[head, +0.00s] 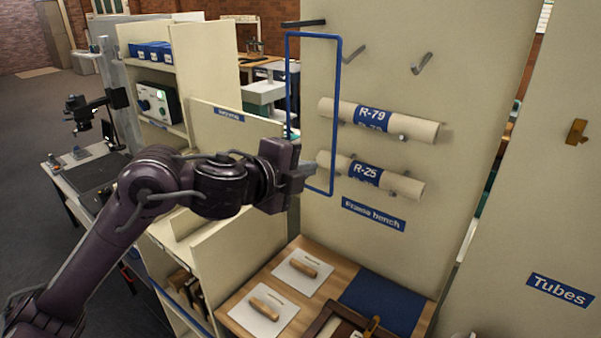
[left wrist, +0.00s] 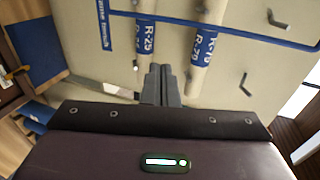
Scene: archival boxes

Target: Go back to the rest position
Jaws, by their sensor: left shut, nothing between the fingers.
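My left gripper (head: 306,172) is raised in front of the cream panel, close to the blue frame outline and left of the R-25 tube. It is shut and empty; in the left wrist view its two fingers (left wrist: 161,84) are together. The R-79 tube (head: 407,125) and the R-25 tube (head: 405,185) rest on hooks on the panel. Both tubes also show in the left wrist view, R-25 (left wrist: 145,42) and R-79 (left wrist: 202,58). My right gripper is in neither view.
Below the panel, a wooden bench (head: 238,310) holds white sheets with wooden-handled tools, a blue mat (head: 382,297) and a brown frame. Cream shelves (head: 210,80) stand behind my left arm. Two empty hooks (head: 421,64) stick out above the tubes. A "Tubes" panel (head: 540,220) is at right.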

